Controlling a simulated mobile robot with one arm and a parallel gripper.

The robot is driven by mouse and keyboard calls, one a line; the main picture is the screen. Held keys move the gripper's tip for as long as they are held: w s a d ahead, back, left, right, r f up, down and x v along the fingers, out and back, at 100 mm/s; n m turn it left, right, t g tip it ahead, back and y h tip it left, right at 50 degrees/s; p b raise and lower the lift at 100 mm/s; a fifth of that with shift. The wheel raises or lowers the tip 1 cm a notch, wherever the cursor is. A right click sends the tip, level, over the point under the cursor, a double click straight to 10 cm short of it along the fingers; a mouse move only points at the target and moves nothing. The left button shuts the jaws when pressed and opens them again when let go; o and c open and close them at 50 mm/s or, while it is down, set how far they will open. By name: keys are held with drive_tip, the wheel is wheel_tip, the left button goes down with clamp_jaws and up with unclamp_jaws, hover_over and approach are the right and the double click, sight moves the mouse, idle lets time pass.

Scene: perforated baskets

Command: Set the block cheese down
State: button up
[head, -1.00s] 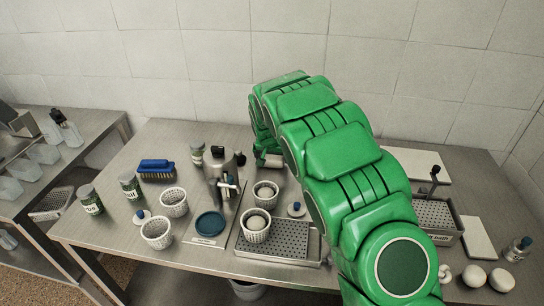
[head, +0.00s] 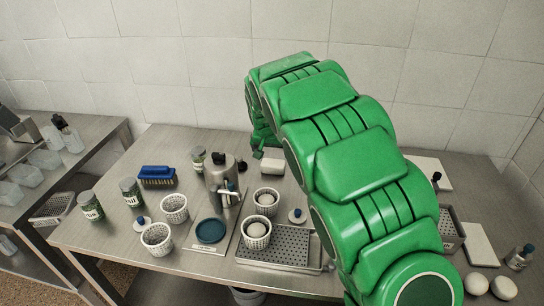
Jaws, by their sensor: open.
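A pale block (head: 272,166), which looks like the block cheese, lies on the steel table behind the perforated baskets, to the right of the metal canister. My gripper (head: 259,152) is open, just above and to the left of the block. My green arm hides part of the gripper and the table to its right. I cannot see clearly whether a fingertip touches the block.
White baskets stand at the left (head: 157,238) and by the perforated tray (head: 290,243); a front one (head: 256,243) holds a round cheese. A metal canister (head: 221,180), blue disc (head: 210,230) and blue brush (head: 157,175) stand nearby. Pale boards lie at the right.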

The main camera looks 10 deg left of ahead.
drive_tip(key=shift+v, duration=1.65)
wheel_tip(320, 180, up, 18)
drive_tip(key=s+a+f+n+t+h, duration=0.3)
drive_tip(key=s+a+n, duration=0.6)
drive_tip(key=a, duration=0.5)
drive_tip(key=s+a+f+n+t+h, duration=0.2)
drive_tip(key=s+a+n, duration=0.6)
drive_tip(key=a+n, duration=0.4)
drive_tip(key=s+a+r+n+t+y, duration=0.1)
drive_tip(key=s+a+r+n+t, duration=0.2)
drive_tip(key=s+a, duration=0.55)
drive_tip(key=s+a+n+t+y, duration=0.1)
drive_tip(key=s+a+n+t, duration=0.35)
drive_tip(key=s, duration=0.65)
drive_tip(key=s+a+r+n+t, duration=0.1)
drive_tip(key=s+a+r+n, duration=0.1)
drive_tip(key=s+a+n, duration=0.65)
drive_tip(key=m, duration=0.2)
approach(97, 247)
wheel_tip(97, 247, up, 4)
drive_tip(key=shift+y, duration=0.4)
drive_tip(key=shift+w+d, duration=0.3)
drive_tip(key=shift+w, duration=1.35)
drive_tip(key=shift+w+d, duration=0.3)
drive_tip(key=shift+w, duration=1.3)
drive_tip(key=shift+w+d, duration=0.35)
drive_tip(key=shift+w, duration=1.3)
